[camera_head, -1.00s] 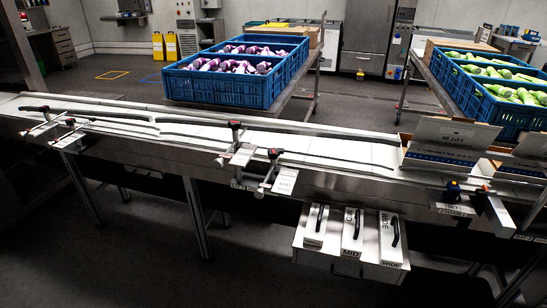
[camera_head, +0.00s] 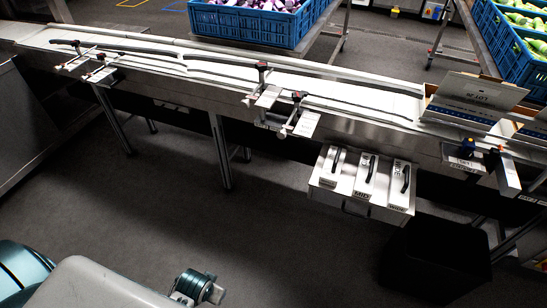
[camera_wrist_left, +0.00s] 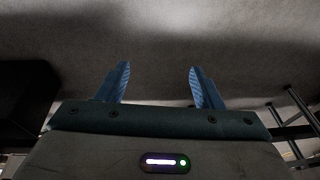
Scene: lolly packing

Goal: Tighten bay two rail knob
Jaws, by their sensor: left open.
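Several small dark-and-red rail knobs sit on brackets along the conveyor's near side in the head view. One knob (camera_head: 262,67) and a second knob (camera_head: 297,96) stand near the middle, beside white label plates. Two more knobs, a knob (camera_head: 82,46) and a knob (camera_head: 101,57), are at the left. The plate text is too small to read, so I cannot tell which knob is bay two's. My left gripper (camera_wrist_left: 158,68) is open and empty in the left wrist view, its blue fingers apart over grey floor. No knob shows there. My right gripper is not in view.
The conveyor (camera_head: 215,88) runs across the head view, with open cartons (camera_head: 470,98) at its right end. A box with handled blocks (camera_head: 362,205) hangs below it. A black bin (camera_head: 435,260) stands on the floor. Blue crates (camera_head: 245,27) are behind. Floor in front is clear.

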